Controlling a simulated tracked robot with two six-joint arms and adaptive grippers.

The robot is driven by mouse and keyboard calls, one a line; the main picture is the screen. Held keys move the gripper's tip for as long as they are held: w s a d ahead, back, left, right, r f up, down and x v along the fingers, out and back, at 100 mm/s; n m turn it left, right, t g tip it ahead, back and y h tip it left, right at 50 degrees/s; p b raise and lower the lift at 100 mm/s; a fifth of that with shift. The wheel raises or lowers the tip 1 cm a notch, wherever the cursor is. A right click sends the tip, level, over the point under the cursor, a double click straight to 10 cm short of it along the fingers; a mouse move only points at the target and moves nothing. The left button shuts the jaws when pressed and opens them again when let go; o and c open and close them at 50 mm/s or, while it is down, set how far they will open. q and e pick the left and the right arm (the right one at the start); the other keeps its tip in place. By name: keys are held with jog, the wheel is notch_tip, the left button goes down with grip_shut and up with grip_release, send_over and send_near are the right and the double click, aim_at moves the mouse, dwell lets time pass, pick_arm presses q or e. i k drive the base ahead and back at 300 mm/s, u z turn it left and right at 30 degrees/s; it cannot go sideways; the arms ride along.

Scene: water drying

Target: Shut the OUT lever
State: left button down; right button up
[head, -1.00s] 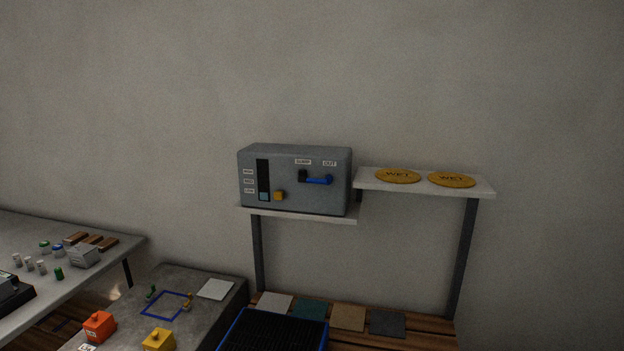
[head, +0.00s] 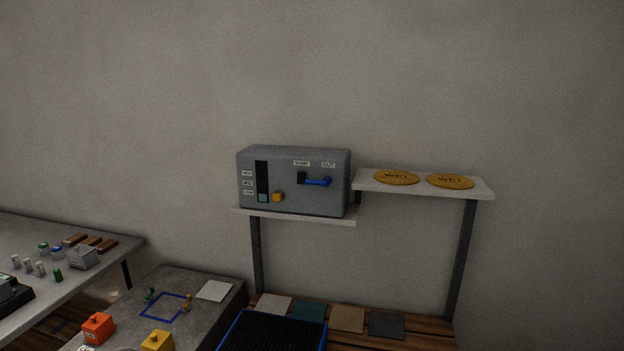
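A grey box (head: 297,199) stands on a small shelf against the wall. The blue OUT lever (head: 317,182) is on the upper right of its front face, under the SUMP and OUT labels, and lies roughly horizontal, pointing right from a dark block. A dark vertical gauge slot (head: 262,175) with a blue level at its bottom is on the left of the face. A small yellow knob (head: 278,197) sits beside it. Neither of my grippers shows in the head view.
Two yellow WET discs (head: 397,178) lie on the white shelf (head: 465,193) to the right. Below are a blue-edged black tray (head: 272,333) and several flat squares. An orange block (head: 97,327) and a yellow block (head: 157,341) stand lower left. The wall is bare.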

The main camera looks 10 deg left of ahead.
aim_at(326, 181)
jog(key=z, duration=0.05)
jog(key=i, duration=1)
jog(key=u, duration=0.05)
